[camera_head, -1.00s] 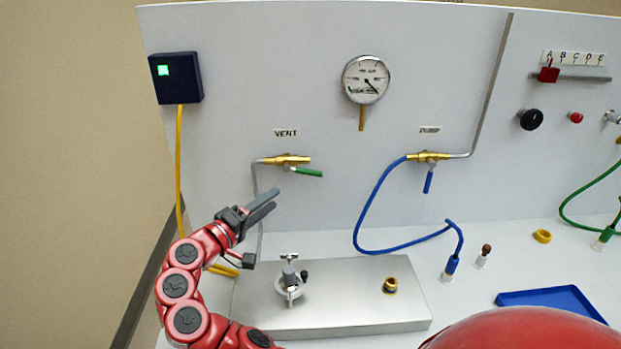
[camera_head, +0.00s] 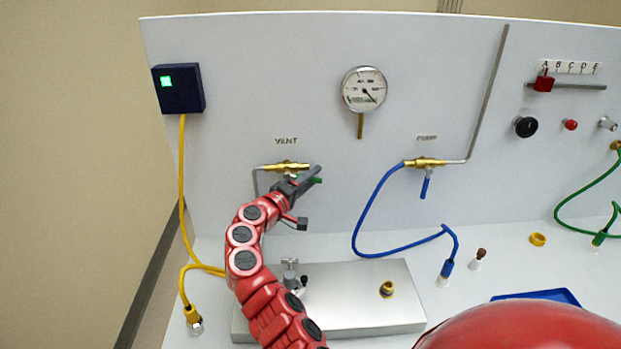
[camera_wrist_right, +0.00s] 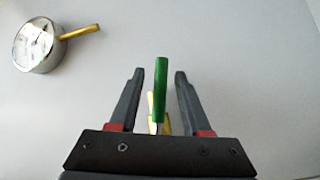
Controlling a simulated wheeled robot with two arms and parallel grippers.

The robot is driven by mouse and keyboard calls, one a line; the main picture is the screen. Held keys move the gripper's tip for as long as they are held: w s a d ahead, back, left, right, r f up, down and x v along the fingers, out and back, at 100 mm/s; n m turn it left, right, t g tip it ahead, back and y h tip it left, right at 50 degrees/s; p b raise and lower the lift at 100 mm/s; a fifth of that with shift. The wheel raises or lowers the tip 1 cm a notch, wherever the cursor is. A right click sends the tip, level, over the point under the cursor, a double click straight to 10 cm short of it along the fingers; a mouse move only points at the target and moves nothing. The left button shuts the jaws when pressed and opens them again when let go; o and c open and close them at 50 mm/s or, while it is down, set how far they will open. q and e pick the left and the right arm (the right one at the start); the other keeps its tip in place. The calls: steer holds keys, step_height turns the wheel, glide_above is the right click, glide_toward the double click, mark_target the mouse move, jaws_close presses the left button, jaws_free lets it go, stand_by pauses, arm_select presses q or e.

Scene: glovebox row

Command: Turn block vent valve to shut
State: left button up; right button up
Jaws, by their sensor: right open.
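The valve under the VENT label has a brass body (camera_head: 288,166) on the upright panel and a green lever handle (camera_head: 317,181). The handle points right in the head view, and my gripper hides most of it. My right gripper (camera_head: 309,178) is open around this handle. In the right wrist view, the green handle (camera_wrist_right: 161,90) stands between the two fingers (camera_wrist_right: 157,100), with a gap on each side. A metal block (camera_head: 350,290) on the bench carries a small silver valve fitting (camera_head: 290,272), partly behind my arm. My left gripper is not in view.
A round gauge (camera_head: 364,89) hangs above and right of the vent valve. The PUMP valve (camera_head: 425,163) has a blue lever and blue hose (camera_head: 365,215). A yellow cable (camera_head: 182,200) runs down from a dark box (camera_head: 179,88) at left. The panel between both valves is clear.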

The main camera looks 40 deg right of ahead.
jaws_close()
stand_by(1.4)
